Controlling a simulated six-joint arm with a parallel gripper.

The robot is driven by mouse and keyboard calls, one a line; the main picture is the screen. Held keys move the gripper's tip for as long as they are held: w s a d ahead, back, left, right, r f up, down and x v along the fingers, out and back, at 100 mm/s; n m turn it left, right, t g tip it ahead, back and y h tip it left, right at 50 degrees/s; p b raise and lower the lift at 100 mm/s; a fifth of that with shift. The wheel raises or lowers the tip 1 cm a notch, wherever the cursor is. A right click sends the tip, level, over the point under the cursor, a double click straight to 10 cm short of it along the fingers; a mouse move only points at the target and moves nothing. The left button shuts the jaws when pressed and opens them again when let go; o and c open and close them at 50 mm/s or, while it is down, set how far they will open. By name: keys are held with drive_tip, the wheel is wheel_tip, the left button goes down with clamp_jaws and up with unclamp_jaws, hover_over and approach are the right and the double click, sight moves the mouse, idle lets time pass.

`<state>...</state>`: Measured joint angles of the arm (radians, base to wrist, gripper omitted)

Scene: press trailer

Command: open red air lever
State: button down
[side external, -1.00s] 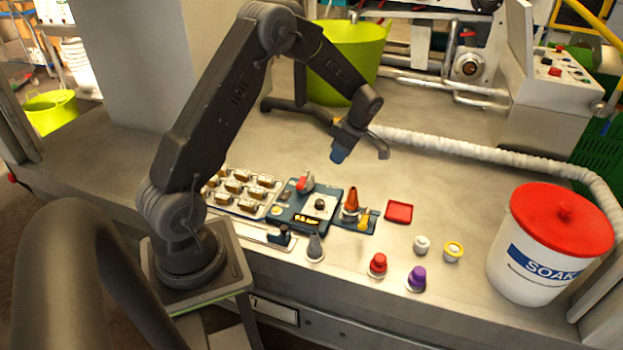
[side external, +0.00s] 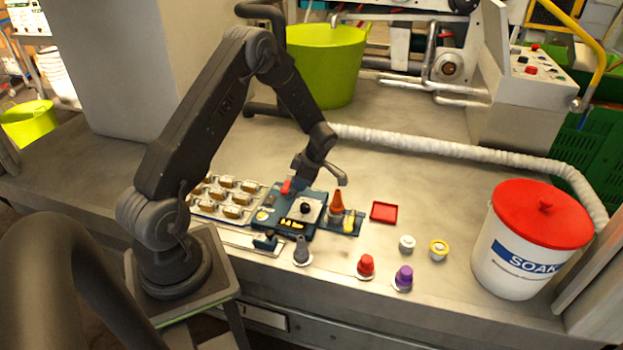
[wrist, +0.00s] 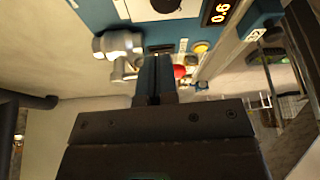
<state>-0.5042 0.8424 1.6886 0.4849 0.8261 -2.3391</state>
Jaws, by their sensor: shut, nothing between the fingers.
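The red air lever (side external: 286,187) stands at the back edge of the blue panel unit (side external: 265,217). Part of its red end (wrist: 179,71) shows in the wrist view, just right of my fingers, beside silver fittings (wrist: 118,44). My gripper (side external: 296,183) points down at the lever, close to it. In the wrist view my gripper (wrist: 156,62) has its two blue fingers together with nothing between them. Whether they touch the lever cannot be told. The unit's lit display (wrist: 220,11) reads 0.6; a black knob (side external: 305,208) sits on its light plate.
A red tray (side external: 384,212), several coloured caps and a SOAK bucket (side external: 520,262) are farther right. A white hose (side external: 440,147) crosses behind. Bench behind the unit is fairly clear.

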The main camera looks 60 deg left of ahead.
sight(287, 187)
drive_tip(key=shift+s+a, duration=0.45)
drive_tip(key=shift+s, duration=0.1)
drive_tip(key=shift+s+a+m, duration=0.3)
drive_tip(key=shift+s+m, duration=0.1)
drive_tip(key=shift+s, duration=0.1)
drive_tip(key=shift+s+a+m, duration=0.1)
drive_tip(key=shift+s+m, duration=0.15)
drive_tip(key=shift+m, duration=0.25)
